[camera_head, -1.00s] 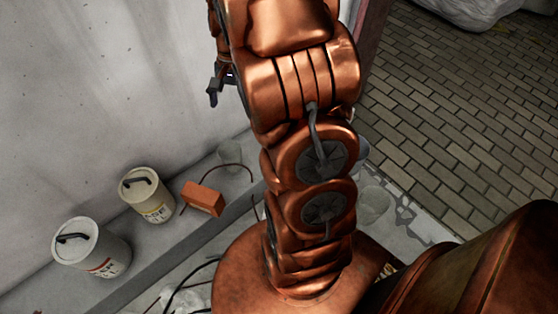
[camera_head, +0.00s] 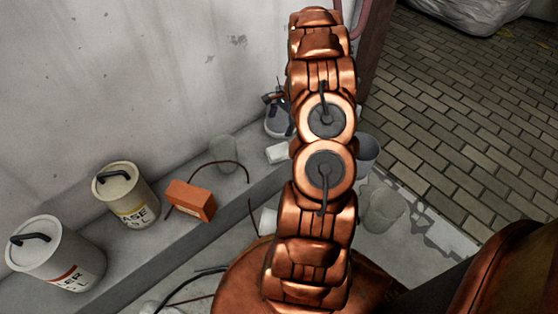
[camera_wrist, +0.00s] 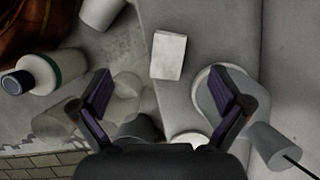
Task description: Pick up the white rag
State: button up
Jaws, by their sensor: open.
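A small pale, block-shaped item (camera_head: 277,153) lies on the grey ledge left of my arm; it may be the white rag folded up, but I cannot tell cloth from a solid block. In the wrist view the same pale item (camera_wrist: 168,55) lies flat, ahead of the fingers and roughly centred between them. My gripper (camera_wrist: 168,98) is open and empty, its two purple-padded fingers wide apart.
A round grey container (camera_wrist: 203,98) stands by the right finger, and a grey cylinder (camera_wrist: 272,146) beyond it. A white bottle (camera_wrist: 42,74) lies at left. A wall (camera_head: 130,80) rises behind.

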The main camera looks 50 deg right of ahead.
jog(key=m+b, duration=0.2)
jog(key=b, duration=0.1)
send_near(281, 150)
jog(key=shift+s+a+f+t, duration=0.2)
jog(key=shift+s+f, duration=0.1)
jog(key=shift+f, duration=0.25)
jog(key=shift+s+a+f+t, duration=0.1)
jog(key=shift+s+f+t, duration=0.15)
jog(key=shift+f, duration=0.25)
jog(key=shift+b+x, duration=0.4)
jog(key=shift+x, duration=0.85)
jog(key=shift+w+b+x, duration=0.15)
jog(key=shift+b+x, duration=0.55)
jog(key=shift+x, duration=0.6)
jog(key=shift+w+b+x, duration=0.2)
jog(key=shift+b+x, duration=0.5)
jog(key=shift+x, duration=0.6)
jog(key=shift+d+r, duration=0.1)
jog(key=c, duration=1.2)
jog(key=shift+c, duration=0.2)
jog(key=shift+r, duration=0.1)
jog(key=shift+r+p, duration=0.5)
jog(key=shift+r, duration=0.15)
notch_tip(281, 150, up, 2)
jog(key=shift+r+p, duration=0.25)
jog(key=shift+p, duration=0.5)
jog(key=s+p, duration=0.4)
jog(key=s, duration=1.2)
jog(key=shift+d+r, duration=0.3)
jog(key=shift+r, duration=0.2)
